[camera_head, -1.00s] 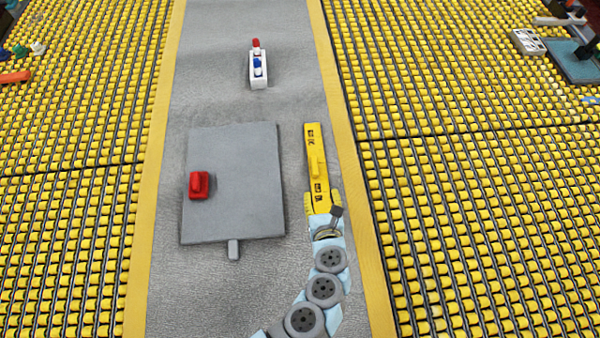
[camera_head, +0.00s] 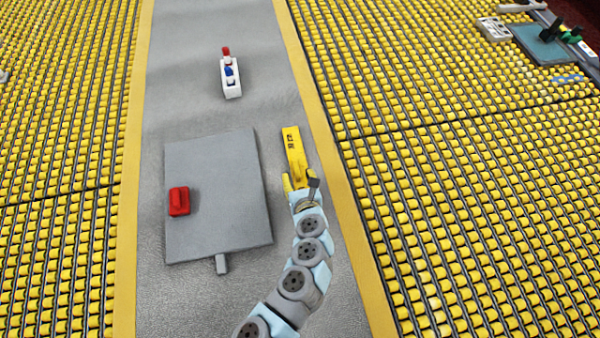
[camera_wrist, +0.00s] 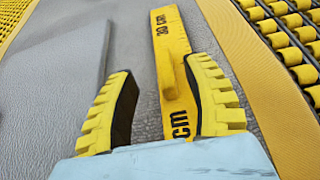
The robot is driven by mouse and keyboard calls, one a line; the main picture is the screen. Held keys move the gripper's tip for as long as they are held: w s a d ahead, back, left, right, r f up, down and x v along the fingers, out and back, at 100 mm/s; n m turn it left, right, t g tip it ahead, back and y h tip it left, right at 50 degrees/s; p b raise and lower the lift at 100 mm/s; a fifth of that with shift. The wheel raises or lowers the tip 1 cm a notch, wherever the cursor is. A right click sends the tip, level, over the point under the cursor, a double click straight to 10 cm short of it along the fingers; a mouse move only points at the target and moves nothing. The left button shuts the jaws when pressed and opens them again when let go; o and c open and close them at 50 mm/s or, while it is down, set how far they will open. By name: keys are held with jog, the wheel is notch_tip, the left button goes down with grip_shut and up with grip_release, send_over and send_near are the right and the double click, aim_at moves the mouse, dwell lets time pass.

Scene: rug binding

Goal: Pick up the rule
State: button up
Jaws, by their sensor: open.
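The rule is a flat yellow bar (camera_head: 293,148) with dark print and a raised grip, lying on the grey strip right of the grey board. The wrist view shows the rule (camera_wrist: 172,40) running away from me, with "30 cm" printed at its far part. My gripper (camera_head: 297,177) is over the near part of the rule and hides some of it. In the wrist view my gripper's (camera_wrist: 161,68) yellow ribbed fingers are apart, with the rule's raised grip (camera_wrist: 171,80) between their directions, nearer the right finger. I cannot tell whether a finger touches it.
A grey board (camera_head: 220,190) carries a red block (camera_head: 179,201) on its left. A white holder (camera_head: 231,82) with red and blue pieces stands further back. Yellow ribbed flooring lies on both sides. The grey strip between the board and the holder is clear.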

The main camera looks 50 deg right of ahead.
aim_at(296, 165)
jog(key=shift+f+b+x, duration=0.15)
jog(key=shift+b+x, duration=0.05)
jog(key=shift+x, duration=1.3)
jog(key=shift+f+b+x, duration=0.15)
jog(key=shift+x, duration=1.35)
jog(key=shift+w+d+f, duration=0.15)
jog(key=shift+w+d, duration=0.05)
jog(key=shift+d, duration=0.25)
jog(key=shift+a, duration=0.1)
grip_shut()
